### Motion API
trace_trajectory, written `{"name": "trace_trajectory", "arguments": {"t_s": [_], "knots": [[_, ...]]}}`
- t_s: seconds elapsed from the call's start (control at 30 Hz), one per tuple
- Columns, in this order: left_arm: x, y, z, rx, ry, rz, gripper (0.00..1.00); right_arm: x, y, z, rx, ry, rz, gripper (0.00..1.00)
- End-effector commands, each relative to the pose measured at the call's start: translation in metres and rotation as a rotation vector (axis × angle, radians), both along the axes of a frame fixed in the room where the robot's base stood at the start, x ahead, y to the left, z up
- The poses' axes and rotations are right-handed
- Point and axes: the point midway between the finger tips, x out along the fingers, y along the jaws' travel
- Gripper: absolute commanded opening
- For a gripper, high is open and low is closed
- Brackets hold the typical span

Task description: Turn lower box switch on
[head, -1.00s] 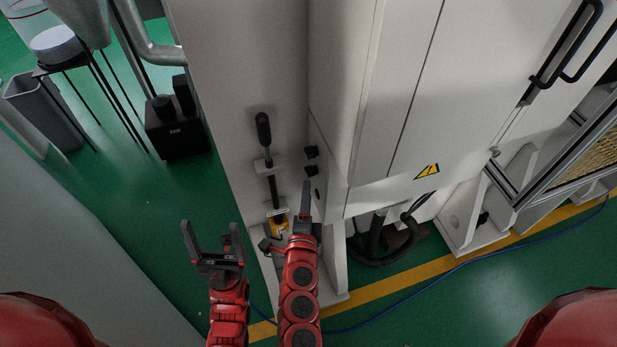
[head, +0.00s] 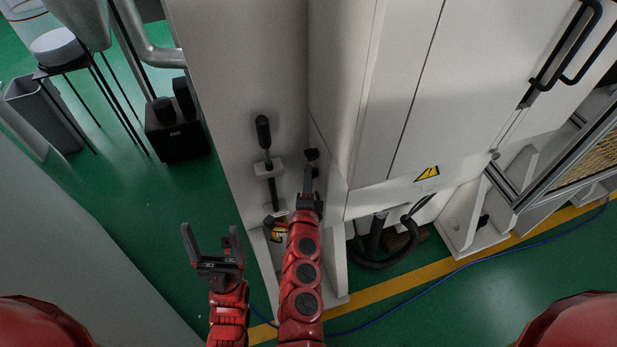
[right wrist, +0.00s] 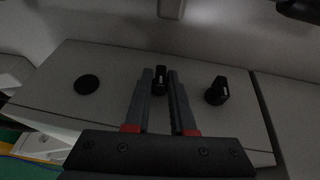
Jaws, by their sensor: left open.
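The grey switch box (right wrist: 115,105) carries two black knob switches and a flat black disc (right wrist: 87,84). The upper box switch (head: 312,154) stands clear; it also shows at right in the right wrist view (right wrist: 217,90). The lower box switch (right wrist: 160,80) sits between the fingertips of my right gripper (right wrist: 161,88); the head view hides it behind that gripper (head: 308,178). The fingers are apart with the switch between them; I cannot tell whether they press on it. My left gripper (head: 212,245) is open and empty, lower left, away from the box.
A lever handle (head: 264,132) with a rod stands on the panel left of the switches. A white cabinet (head: 400,120) with a warning label fills the right. A black box (head: 177,138) stands on the green floor (head: 140,230), which is open at left.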

Motion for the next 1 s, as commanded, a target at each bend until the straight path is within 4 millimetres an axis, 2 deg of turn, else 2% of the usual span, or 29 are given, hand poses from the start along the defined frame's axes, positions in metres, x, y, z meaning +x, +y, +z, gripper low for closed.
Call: {"name": "trace_trajectory", "arguments": {"t_s": [0.03, 0.1, 0.37, 0.47, 0.73, 0.83, 1.0], "knots": [[0.000, 0.000, 0.000, 0.000, 0.000, 0.000, 0.83, 0.000, 0.000, 0.000, 0.000, 0.000, 0.000, 0.12], [0.000, 0.000, 0.000, 0.000, 0.000, 0.000, 0.83, 0.000, 0.000, 0.000, 0.000, 0.000, 0.000, 0.00], [0.000, 0.000, 0.000, 0.000, 0.000, 0.000, 0.83, 0.000, 0.000, -0.001, 0.000, 0.000, 0.000, 0.00], [0.000, 0.000, -0.009, 0.000, 0.000, 0.000, 0.83, 0.000, 0.000, -0.004, 0.003, -0.010, 0.000, 0.00], [0.000, 0.000, -0.056, 0.000, 0.000, 0.000, 0.83, 0.001, 0.001, -0.009, 0.030, -0.098, 0.002, 0.00], [0.000, 0.000, -0.064, 0.000, 0.000, 0.000, 0.83, 0.000, 0.001, -0.006, 0.036, -0.119, 0.001, 0.00], [0.000, 0.000, -0.064, 0.000, 0.000, 0.000, 0.83, 0.000, 0.001, -0.002, 0.042, -0.130, 0.001, 0.00]]}}
